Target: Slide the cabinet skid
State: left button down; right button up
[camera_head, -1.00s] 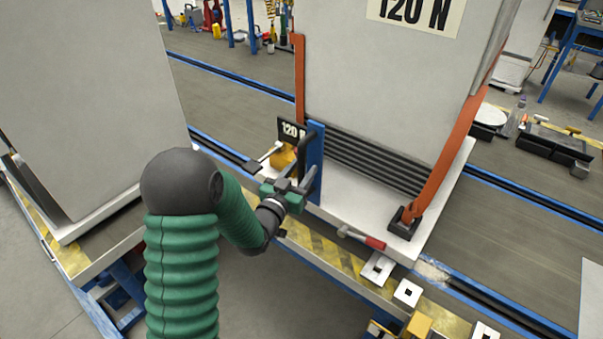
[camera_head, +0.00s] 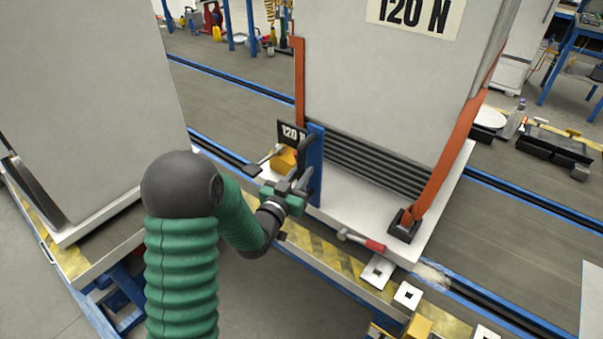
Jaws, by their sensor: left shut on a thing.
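The cabinet skid is a white base (camera_head: 440,215) under a tall grey cabinet (camera_head: 390,85) labelled 120 N, held by orange straps (camera_head: 450,150). A blue upright post (camera_head: 316,165) with a dark handle (camera_head: 303,152) stands at the skid's near left corner, beside a small 120 N plate (camera_head: 291,132). My left gripper (camera_head: 298,186) is shut on the dark handle; its fingertips are partly hidden by the gripper body. My right gripper is not in view.
Another grey cabinet (camera_head: 85,100) on a white base stands at left. Blue-edged rails (camera_head: 510,315) run past the skid. White square plates (camera_head: 407,294) sit on the yellow-striped edge. Black trays (camera_head: 550,143) lie at right.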

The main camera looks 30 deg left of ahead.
pick_arm(q)
jog(key=shift+a, duration=0.2)
dwell(0.7)
